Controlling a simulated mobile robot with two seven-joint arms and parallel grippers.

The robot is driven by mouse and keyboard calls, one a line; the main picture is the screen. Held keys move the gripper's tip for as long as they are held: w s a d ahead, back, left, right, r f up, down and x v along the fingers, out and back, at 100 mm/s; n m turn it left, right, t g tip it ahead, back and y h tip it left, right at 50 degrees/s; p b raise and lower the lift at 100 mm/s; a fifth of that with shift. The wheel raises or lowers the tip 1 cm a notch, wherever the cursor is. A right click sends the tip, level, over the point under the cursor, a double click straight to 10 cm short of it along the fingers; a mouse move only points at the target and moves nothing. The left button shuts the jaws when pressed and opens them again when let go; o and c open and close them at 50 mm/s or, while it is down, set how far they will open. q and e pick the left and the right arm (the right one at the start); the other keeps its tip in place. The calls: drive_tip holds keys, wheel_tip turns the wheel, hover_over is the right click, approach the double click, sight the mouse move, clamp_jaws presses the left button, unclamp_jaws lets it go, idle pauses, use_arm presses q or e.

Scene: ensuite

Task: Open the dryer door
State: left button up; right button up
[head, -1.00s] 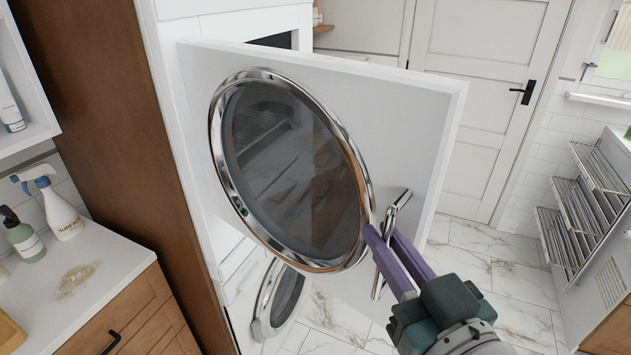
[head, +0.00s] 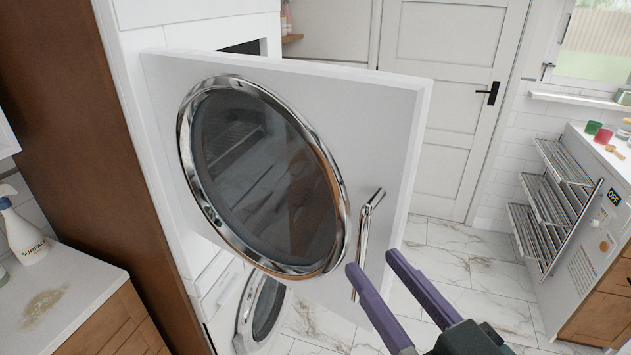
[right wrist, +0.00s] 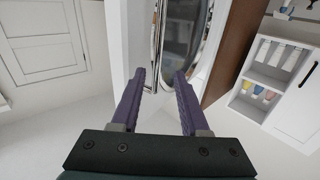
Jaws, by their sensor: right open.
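The white dryer door (head: 391,180) stands swung out from its housing in the head view, with a round chrome-rimmed dark window (head: 262,180). A chrome bar handle (head: 364,240) is on its free edge side. My right gripper (head: 370,262) is open, its purple fingers spread near the lower end of the handle. In the right wrist view, the handle (right wrist: 157,45) runs down between the two fingers (right wrist: 159,80), beyond their tips or close to them; contact is not clear. Nothing is held. My left gripper is not in view.
Below is a second round-windowed appliance door (head: 268,308). A wooden cabinet with a white counter (head: 75,285) and spray bottle (head: 22,232) stands at left. A wire rack (head: 555,200) hangs at right. Marble floor (head: 470,255) is open between; a closed white room door (head: 450,110) is behind.

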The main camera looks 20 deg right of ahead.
drive_tip(key=shift+s+a+b, duration=0.1)
drive_tip(key=shift+s+b, duration=0.35)
drive_tip(key=shift+s, duration=1.95)
wheel_tip(320, 180, down, 4)
drive_tip(key=w+n+g+y, duration=0.1)
drive_tip(key=w+g, duration=0.1)
drive_tip(key=g, duration=0.5)
drive_tip(key=s+n+g, duration=0.1)
drive_tip(key=s+g, duration=0.6)
drive_tip(key=s, duration=0.2)
wheel_tip(320, 180, up, 21)
drive_tip(key=s+p, duration=0.1)
drive_tip(key=p, duration=1.9)
drive_tip(key=shift+s+d+r+p, duration=0.15)
drive_tip(key=shift+s+d+p, duration=0.2)
drive_tip(key=shift+d, duration=0.05)
